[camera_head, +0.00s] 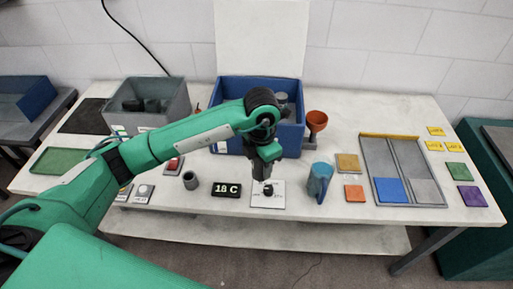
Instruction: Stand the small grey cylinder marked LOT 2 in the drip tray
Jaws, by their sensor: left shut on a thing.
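My left gripper (264,176) points down over the white dial plate (277,202), in front of the blue bin. It is shut on a small grey thing, mostly hidden by the fingers; I cannot read any mark on it. More grey pieces (283,99) show in the blue bin (289,138). A shallow green tray (56,160) lies at the far left; I cannot tell whether it is the drip tray. My right gripper is out of view.
A grey bin (150,118) with dark pieces stands at the back left. A black knob (268,189) is on the dial plate, beside the display (226,189). A blue jug (319,181), orange funnel (316,122) and divided grey tray (383,154) stand to the right.

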